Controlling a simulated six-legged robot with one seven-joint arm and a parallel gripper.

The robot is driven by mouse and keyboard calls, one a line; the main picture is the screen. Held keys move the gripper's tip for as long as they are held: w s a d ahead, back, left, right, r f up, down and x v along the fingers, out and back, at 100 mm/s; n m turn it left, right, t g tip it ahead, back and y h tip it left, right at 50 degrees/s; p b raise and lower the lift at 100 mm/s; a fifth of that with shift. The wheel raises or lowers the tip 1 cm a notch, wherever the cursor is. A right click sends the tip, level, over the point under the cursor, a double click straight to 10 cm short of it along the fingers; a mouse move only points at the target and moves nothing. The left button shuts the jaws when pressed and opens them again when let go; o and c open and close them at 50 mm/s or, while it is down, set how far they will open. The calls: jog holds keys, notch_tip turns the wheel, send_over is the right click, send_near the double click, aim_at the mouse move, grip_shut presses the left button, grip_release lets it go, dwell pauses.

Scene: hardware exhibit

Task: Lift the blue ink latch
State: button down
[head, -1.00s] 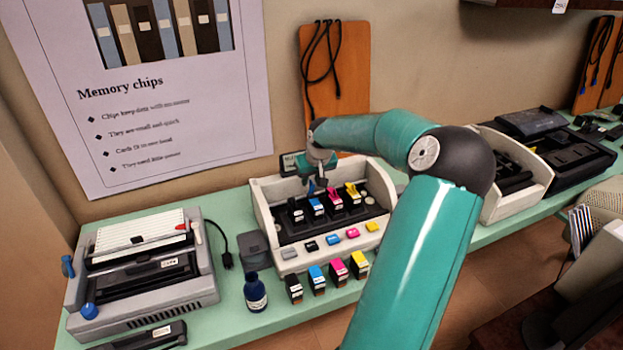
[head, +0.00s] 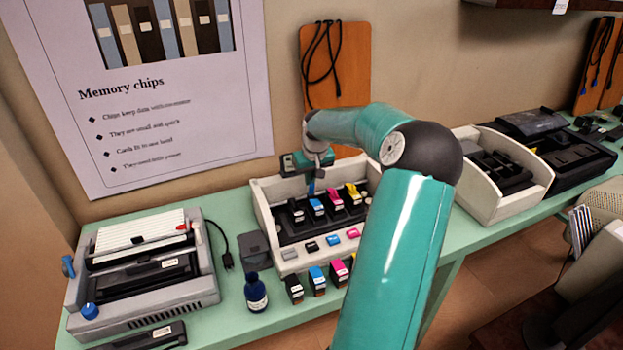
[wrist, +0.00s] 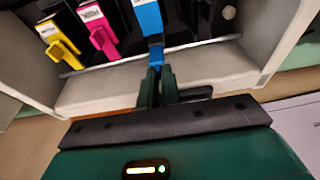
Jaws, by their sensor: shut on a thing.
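The white printer (head: 264,212) on the counter holds a row of ink cartridges. The blue ink latch (head: 311,188) stands up behind the blue cartridge (head: 317,207). My gripper (head: 312,175) is above the back of the printer, at the latch. In the wrist view, my gripper's fingers (wrist: 157,85) are shut around the end of the blue latch (wrist: 155,52), which extends from the blue cartridge (wrist: 149,17). The fingers partly hide the latch's tip.
Magenta (wrist: 102,40) and yellow (wrist: 61,47) latches sit beside the blue one. Loose cartridges (head: 294,288) and a dark blue bottle (head: 256,293) stand in front of the printer. A grey binding machine (head: 140,270) is at left; the wall is close behind.

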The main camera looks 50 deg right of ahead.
jog(key=shift+w+d+f+g+y, duration=0.1)
jog(key=shift+w+d+g+y, duration=0.25)
jog(key=shift+g, duration=0.35)
jog(key=shift+w+d+f+g+y, duration=0.1)
jog(key=shift+w+d+g+y, duration=0.15)
jog(key=shift+g+y, duration=0.35)
jog(key=shift+a, duration=0.1)
jog(key=c, duration=1.6)
grip_release()
jog(key=shift+w, duration=0.1)
jog(key=shift+r, duration=0.1)
notch_tip(320, 180, up, 14)
